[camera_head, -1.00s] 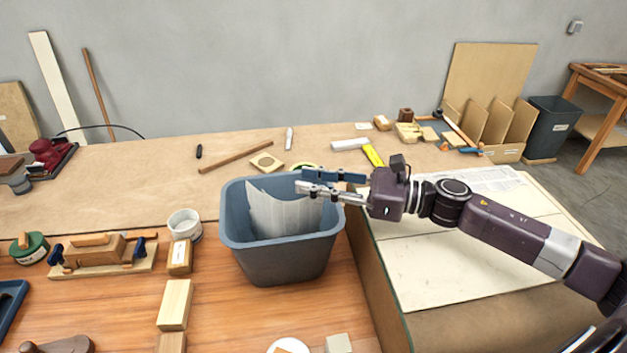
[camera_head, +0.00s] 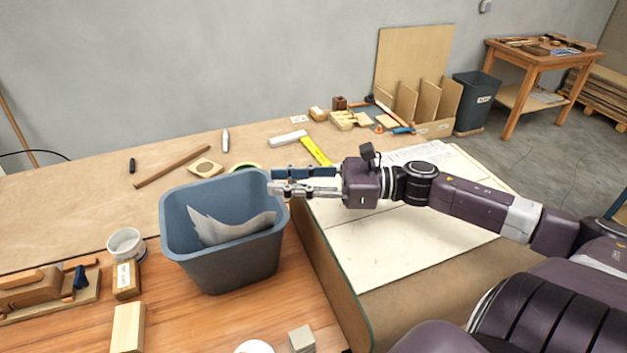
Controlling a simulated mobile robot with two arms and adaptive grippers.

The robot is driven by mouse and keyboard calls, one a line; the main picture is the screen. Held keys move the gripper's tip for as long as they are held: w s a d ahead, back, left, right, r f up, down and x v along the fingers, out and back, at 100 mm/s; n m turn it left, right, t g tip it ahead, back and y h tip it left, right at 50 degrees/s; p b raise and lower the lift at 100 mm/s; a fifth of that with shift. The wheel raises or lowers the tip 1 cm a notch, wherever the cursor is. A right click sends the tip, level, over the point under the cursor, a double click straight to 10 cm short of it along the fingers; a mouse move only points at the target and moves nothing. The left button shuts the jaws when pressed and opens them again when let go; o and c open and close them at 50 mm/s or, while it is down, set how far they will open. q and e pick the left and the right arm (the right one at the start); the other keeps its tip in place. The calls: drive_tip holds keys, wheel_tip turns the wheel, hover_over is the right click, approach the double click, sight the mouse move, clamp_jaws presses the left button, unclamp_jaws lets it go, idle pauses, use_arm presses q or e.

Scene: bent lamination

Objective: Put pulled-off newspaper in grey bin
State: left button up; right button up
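The grey bin (camera_head: 223,270) stands upright at the bench's front middle. A torn, jagged grey-white piece of newspaper (camera_head: 232,228) lies inside it, leaning below the rim. My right gripper (camera_head: 279,181) is level with the bin's right rim, above and to the right of the newspaper and apart from it. Its fingers are spread, with nothing seen between them. My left gripper is out of view. A printed sheet (camera_head: 420,154) lies at the far edge of the pale panel (camera_head: 400,235), partly hidden behind my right arm.
A white cup (camera_head: 126,245) and wooden blocks (camera_head: 128,328) stand left of the bin. A wooden rod (camera_head: 172,166) and a yellow tool (camera_head: 316,151) lie behind it. A second dark bin (camera_head: 474,103) stands on the floor at the back right.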

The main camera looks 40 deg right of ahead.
drive_tip(key=shift+v, duration=2.8)
